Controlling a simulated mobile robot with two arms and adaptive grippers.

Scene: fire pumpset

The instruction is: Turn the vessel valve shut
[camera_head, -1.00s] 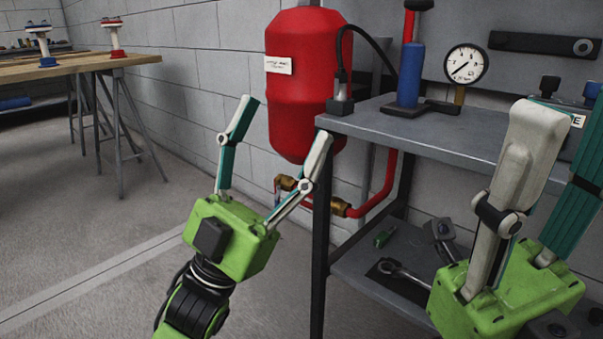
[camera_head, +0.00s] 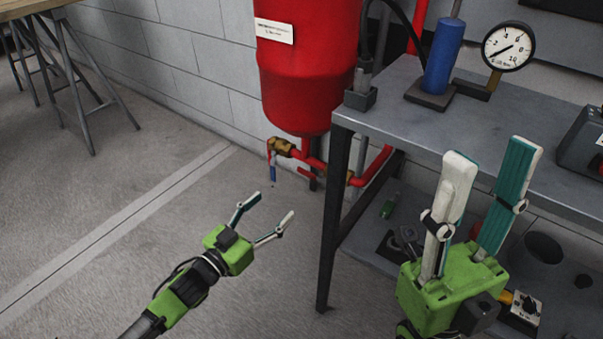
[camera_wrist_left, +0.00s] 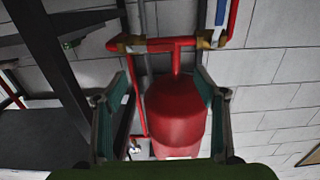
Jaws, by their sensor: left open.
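The red vessel (camera_head: 305,75) hangs by the wall, left of the metal bench. Under it, red pipework carries a brass valve (camera_head: 282,147) with a blue lever (camera_head: 273,170) hanging down. A second brass fitting (camera_head: 340,178) sits further right, partly behind the bench leg. My left gripper (camera_head: 275,204) is open and empty, apart from the valve and lower in the picture. In the left wrist view the vessel (camera_wrist_left: 175,115) appears upside down between the open fingers, with brass fittings (camera_wrist_left: 208,40) beyond. My right gripper (camera_head: 490,152) is open and empty in front of the bench.
The bench (camera_head: 450,125) carries a blue cylinder (camera_head: 443,55) and a pressure gauge (camera_head: 508,47). Its lower shelf (camera_head: 370,235) holds loose tools. A dark bench leg (camera_head: 333,220) stands right of my left gripper.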

